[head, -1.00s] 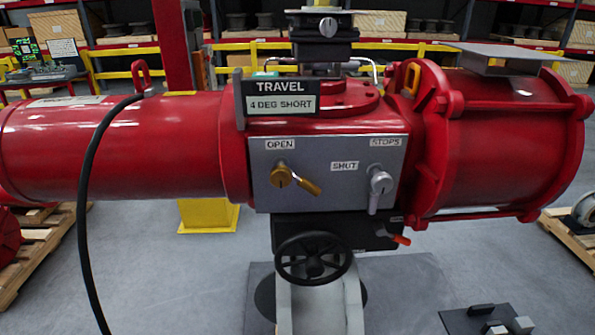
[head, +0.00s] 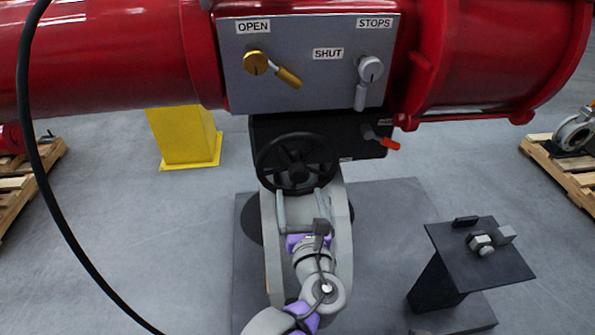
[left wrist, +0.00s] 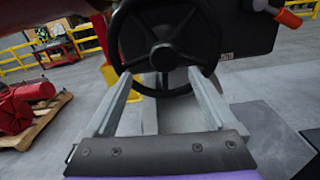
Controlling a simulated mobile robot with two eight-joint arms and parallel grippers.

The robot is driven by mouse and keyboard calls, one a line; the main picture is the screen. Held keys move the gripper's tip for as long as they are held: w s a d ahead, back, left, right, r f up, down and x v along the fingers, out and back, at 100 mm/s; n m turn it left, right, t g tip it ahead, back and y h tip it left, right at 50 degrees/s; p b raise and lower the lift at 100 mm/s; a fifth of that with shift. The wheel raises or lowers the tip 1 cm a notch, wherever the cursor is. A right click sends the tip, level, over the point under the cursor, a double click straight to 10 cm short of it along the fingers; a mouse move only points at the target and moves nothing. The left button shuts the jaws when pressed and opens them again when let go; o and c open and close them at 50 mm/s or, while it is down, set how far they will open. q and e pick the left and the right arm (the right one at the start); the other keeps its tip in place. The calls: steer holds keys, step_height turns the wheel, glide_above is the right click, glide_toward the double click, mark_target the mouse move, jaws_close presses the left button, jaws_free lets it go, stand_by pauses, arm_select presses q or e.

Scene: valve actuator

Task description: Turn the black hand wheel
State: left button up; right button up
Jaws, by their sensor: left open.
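The black hand wheel (head: 297,168) is mounted upright on the front of a black gearbox (head: 350,135) under the red actuator. It has a round rim, spokes and a hub. My left gripper (head: 300,196) is open, with its two grey fingers pointing up at the lower part of the wheel. In the left wrist view the wheel (left wrist: 163,57) fills the upper middle, and the open fingers (left wrist: 162,78) stand on either side of its lower rim. Nothing shows gripped, and I cannot tell whether the fingers touch the rim. My right gripper is not in view.
Above the wheel is a grey panel (head: 310,90) with a gold OPEN lever (head: 275,70) and a silver STOPS lever (head: 366,80). A red-tipped lever (head: 383,141) sits right of the wheel. A small dark stand (head: 495,262) is at lower right. A black hose (head: 50,205) hangs left.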

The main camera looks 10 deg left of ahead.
mark_target(297, 165)
arm_select(q)
steer(key=shift+w+d+r+m+t, duration=0.2)
steer(key=shift+w+d+m+t, duration=0.1)
steer(key=shift+w+m, duration=0.25)
steer(key=x, duration=1)
steer(key=shift+f, duration=0.1)
jaws_close()
